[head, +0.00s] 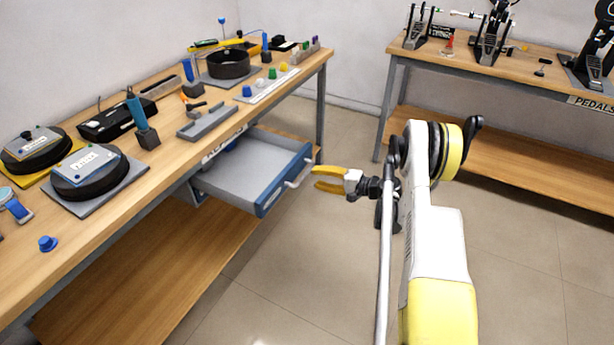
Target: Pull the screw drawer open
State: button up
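The screw drawer (245,172) hangs under the left workbench and stands pulled out, with its grey inside showing. Its front is blue with a pale bar handle (299,173). Something blue lies at the back of the drawer, partly hidden under the bench top. My gripper (314,178) has yellow fingers and is just right of the handle. The fingers are parted, with a gap between them. The tips are close to the handle; I cannot tell whether they touch it. The handle does not appear to be gripped.
The left workbench (180,134) carries mesh pads, a black ring-shaped pad (228,64), small coloured knobs and tools. A lower wooden shelf (165,262) runs beneath it. A second bench (540,68) with pedals stands at the back right. The tiled floor (290,262) between them is clear.

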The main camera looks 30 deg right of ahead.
jog(key=v, duration=0.6)
jog(key=shift+s+d, duration=0.15)
jog(key=shift+s, duration=0.15)
jog(key=shift+r, duration=0.1)
jog(key=a+r+n+g+h, duration=0.2)
jog(key=a+r+n+g, duration=0.15)
jog(key=a+r, duration=1)
jog(key=s+a+r+n+g+h, duration=0.2)
jog(key=s+a+r+h, duration=0.1)
jog(key=s+a+r, duration=0.5)
jog(key=s+a+r+n+h, duration=0.1)
jog(key=s+n+h, duration=0.1)
jog(key=s, duration=0.8)
jog(key=s+a+r+n+h, duration=0.1)
jog(key=s+r+n+h, duration=0.1)
jog(key=s, duration=0.8)
jog(key=shift+a+n, duration=0.2)
jog(key=shift+n, duration=0.45)
